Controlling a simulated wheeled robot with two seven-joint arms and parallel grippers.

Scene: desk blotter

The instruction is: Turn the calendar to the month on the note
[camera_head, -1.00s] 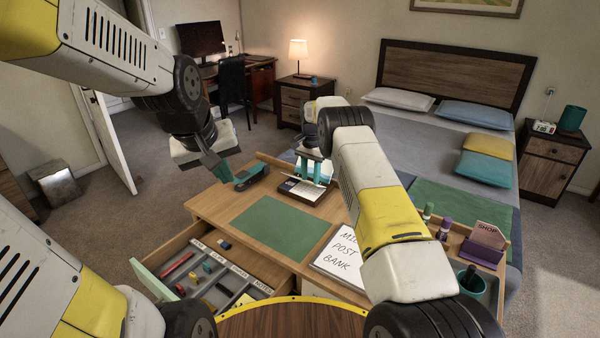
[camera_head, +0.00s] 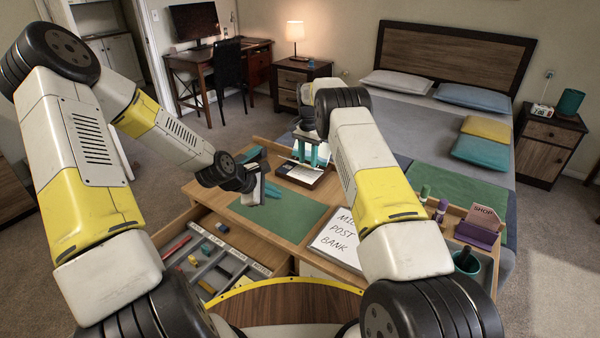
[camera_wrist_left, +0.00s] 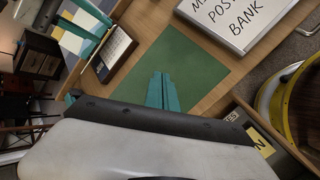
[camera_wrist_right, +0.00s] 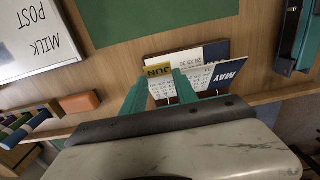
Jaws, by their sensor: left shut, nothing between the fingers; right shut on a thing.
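The desk calendar (camera_head: 297,174) stands at the back of the desk, with white pages on a dark base. My right gripper (camera_head: 311,153) is at the calendar, shut on a page; which page is hard to tell. My left gripper (camera_head: 271,190) is shut and empty above the green blotter (camera_head: 285,216), in front of the calendar and apart from it. A whiteboard (camera_head: 338,240) reads MILK, POST, BANK. No month is readable on a note.
A teal stapler-like object (camera_head: 252,157) lies left of the calendar. An open drawer (camera_head: 213,262) with compartments juts out at the front left. A SHOP card (camera_head: 486,219) stands at the right, beside several markers and a teal cup (camera_head: 467,261).

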